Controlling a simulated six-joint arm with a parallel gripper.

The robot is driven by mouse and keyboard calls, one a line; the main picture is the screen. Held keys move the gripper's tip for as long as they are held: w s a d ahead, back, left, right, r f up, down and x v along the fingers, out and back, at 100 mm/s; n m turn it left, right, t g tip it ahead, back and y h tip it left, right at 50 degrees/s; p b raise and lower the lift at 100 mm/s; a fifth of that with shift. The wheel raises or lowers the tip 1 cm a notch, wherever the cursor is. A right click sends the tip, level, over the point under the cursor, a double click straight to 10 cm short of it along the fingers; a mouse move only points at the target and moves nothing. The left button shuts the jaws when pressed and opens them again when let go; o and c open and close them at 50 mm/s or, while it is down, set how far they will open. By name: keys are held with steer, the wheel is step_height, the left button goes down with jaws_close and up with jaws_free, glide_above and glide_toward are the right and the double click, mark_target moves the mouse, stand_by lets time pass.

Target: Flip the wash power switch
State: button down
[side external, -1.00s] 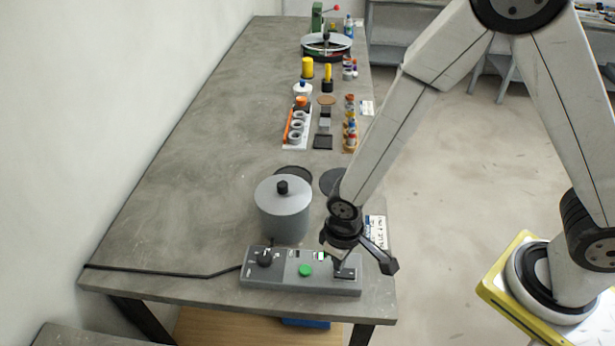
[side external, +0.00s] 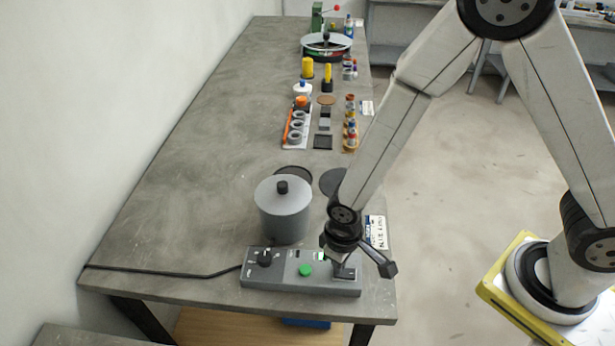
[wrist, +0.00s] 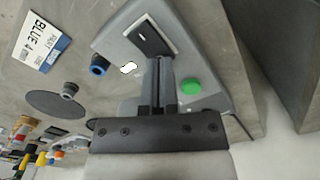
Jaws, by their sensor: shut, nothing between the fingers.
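The grey control box (side external: 300,284) sits at the near end of the bench. It carries a black rocker switch in a pale frame at its right end, clearly seen in the wrist view (wrist: 147,36). My gripper (wrist: 160,60) is shut and empty, with its fingertips at the edge of the rocker's frame. I cannot tell whether they touch it. In the side view my gripper is over the right end of the box and partly hides the switch. A green button (side external: 305,270) and a black knob (side external: 265,258) are also on the box.
A grey lidded pot (side external: 283,212) stands just behind the box. A black cable (side external: 150,271) runs left from the box. A white label card (side external: 376,231) lies near the bench's right edge. The bench left of the pot is clear.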

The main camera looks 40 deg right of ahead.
steer(key=shift+f, duration=0.35)
stand_by(0.3)
steer(key=shift+r, duration=3.55)
steer(key=shift+d, duration=0.1)
steer(key=d+r+m+t, duration=0.1)
steer(key=d+r, duration=0.2)
steer(key=d, duration=0.4)
steer(key=s+d+r+m+t, duration=0.1)
steer(key=d+r, duration=0.3)
steer(key=d, duration=0.4)
steer(key=shift+d+r+m+t, duration=0.2)
steer(key=shift+d+m+t, duration=0.1)
steer(key=shift+m, duration=0.2)
